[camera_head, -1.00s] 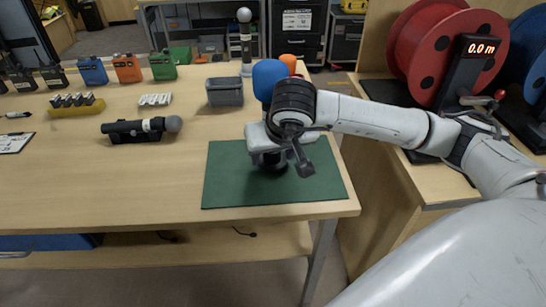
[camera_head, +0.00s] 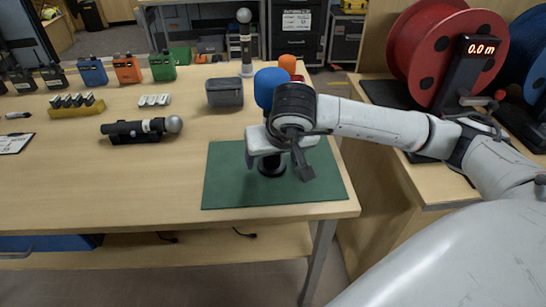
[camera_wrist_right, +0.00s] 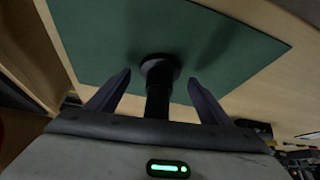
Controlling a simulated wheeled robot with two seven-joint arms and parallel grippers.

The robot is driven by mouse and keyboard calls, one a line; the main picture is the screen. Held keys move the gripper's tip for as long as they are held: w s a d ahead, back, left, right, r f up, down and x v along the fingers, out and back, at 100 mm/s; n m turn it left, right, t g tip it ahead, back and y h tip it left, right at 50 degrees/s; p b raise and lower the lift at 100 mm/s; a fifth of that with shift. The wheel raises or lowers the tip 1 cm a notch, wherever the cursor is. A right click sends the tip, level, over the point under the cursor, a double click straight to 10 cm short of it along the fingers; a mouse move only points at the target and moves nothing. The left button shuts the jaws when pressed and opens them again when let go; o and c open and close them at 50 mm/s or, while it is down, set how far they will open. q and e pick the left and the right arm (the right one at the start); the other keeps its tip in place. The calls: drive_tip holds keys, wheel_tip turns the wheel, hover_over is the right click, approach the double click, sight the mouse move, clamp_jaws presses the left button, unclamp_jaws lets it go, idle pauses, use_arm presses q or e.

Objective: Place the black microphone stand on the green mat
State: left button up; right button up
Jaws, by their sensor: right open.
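The black microphone stand has a round base (camera_head: 271,166) on the green mat (camera_head: 225,183) and a blue foam top (camera_head: 269,82). It looks upright. My arm hides the middle of its pole in the head view. My right gripper (camera_head: 276,150) is around the pole, low above the mat. In the right wrist view the pole and base (camera_wrist_right: 158,68) show between my two spread fingers (camera_wrist_right: 158,84), with gaps on both sides. The green mat (camera_wrist_right: 100,35) lies under the base there. My left gripper is out of view.
A grey case (camera_head: 225,92) and an orange-topped object (camera_head: 287,64) stand behind the mat. A black microphone (camera_head: 138,128) lies in a cradle to the left. A red cable reel (camera_head: 440,45) is on the right bench.

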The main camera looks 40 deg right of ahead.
drive_tip(key=v, duration=1.1)
drive_tip(key=shift+p, duration=0.3)
drive_tip(key=shift+a, duration=0.15)
